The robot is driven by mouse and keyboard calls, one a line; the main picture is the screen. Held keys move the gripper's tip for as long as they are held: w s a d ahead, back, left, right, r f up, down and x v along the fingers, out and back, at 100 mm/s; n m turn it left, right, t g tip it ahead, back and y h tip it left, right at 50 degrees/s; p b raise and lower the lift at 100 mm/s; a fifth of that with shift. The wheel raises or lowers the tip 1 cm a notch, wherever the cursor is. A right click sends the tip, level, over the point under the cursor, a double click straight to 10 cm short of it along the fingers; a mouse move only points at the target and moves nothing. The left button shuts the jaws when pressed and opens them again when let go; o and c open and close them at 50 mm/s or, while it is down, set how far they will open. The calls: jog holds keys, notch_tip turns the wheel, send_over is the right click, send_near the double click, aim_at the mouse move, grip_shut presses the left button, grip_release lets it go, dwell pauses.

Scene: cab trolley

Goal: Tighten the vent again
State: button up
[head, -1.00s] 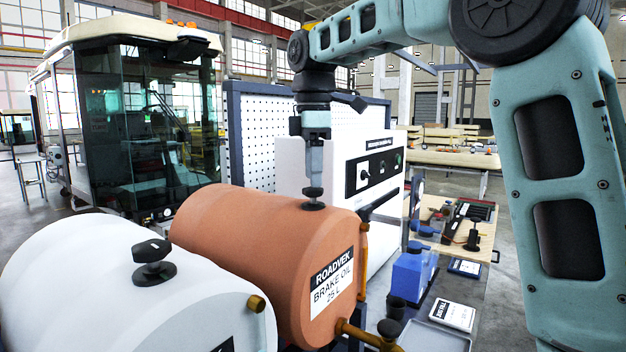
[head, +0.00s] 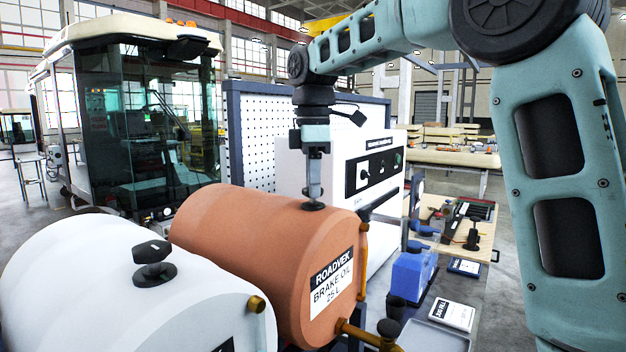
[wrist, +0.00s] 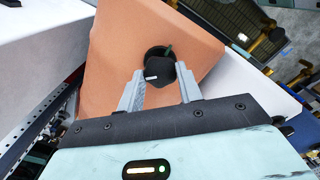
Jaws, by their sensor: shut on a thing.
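The orange-brown drum (head: 255,235) labelled ROADVEK BRAKE OIL 25 L lies on its side. Its black vent (head: 313,206) sits on top near the labelled end. My gripper (head: 314,196) points straight down at the vent from above. In the wrist view my gripper (wrist: 160,84) has one finger on each side of the black vent cap (wrist: 160,73), shut on it. A small white mark shows on the cap. The fingers hide much of the vent in the head view.
A white drum (head: 110,290) with its own black vent cap (head: 152,251) lies at the front left. A white cabinet (head: 375,175) stands close behind the orange drum. A blue container (head: 412,273) and a bench (head: 455,225) are on the right.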

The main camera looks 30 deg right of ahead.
jog(key=m+p, duration=0.1)
jog(key=m, duration=0.2)
jog(key=shift+r+m+p, duration=0.1)
jog(key=shift+m+p, duration=0.2)
jog(key=shift+m, duration=0.1)
jog(key=m+p, duration=0.1)
jog(key=m, duration=0.2)
jog(key=shift+m, duration=0.3)
jog(key=m+p, duration=0.1)
jog(key=m, duration=0.2)
jog(key=shift+m, duration=0.3)
jog(key=m+p, duration=0.1)
jog(key=m, duration=0.2)
jog(key=shift+m, duration=0.3)
jog(key=m+p, duration=0.1)
jog(key=m, duration=0.5)
jog(key=m+p, duration=0.1)
jog(key=m, duration=0.4)
jog(key=shift+m, duration=0.5)
